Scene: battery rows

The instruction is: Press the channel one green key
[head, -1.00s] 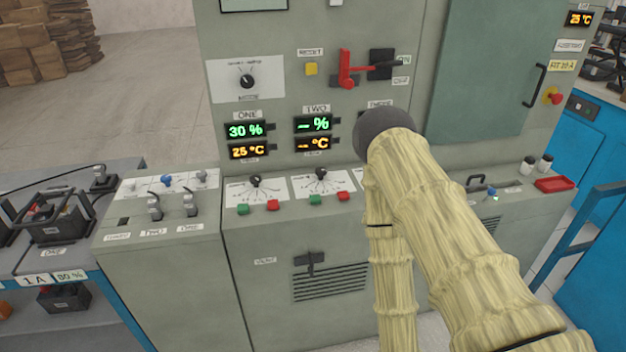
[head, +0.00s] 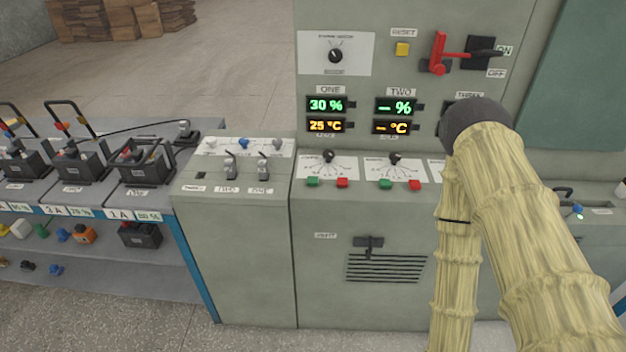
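The channel one green key (head: 313,182) is a small green block on the sloped ledge of the grey cabinet, below the ONE displays (head: 326,114) reading 30 % and 25 °C. A red key (head: 342,183) sits just right of it, and a black knob (head: 329,156) stands above them. Channel two has its own green key (head: 385,184) and red key (head: 414,185) farther right. My arm, in a yellowish cover, crosses the right side of the view and hides part of channel three. My gripper is not in view.
A lower grey console (head: 232,172) with levers adjoins on the left. Beyond it a bench (head: 100,205) holds several black batteries (head: 145,165). A red switch lever (head: 440,55) and yellow reset button (head: 402,49) are on the upper panel. Open floor lies behind left.

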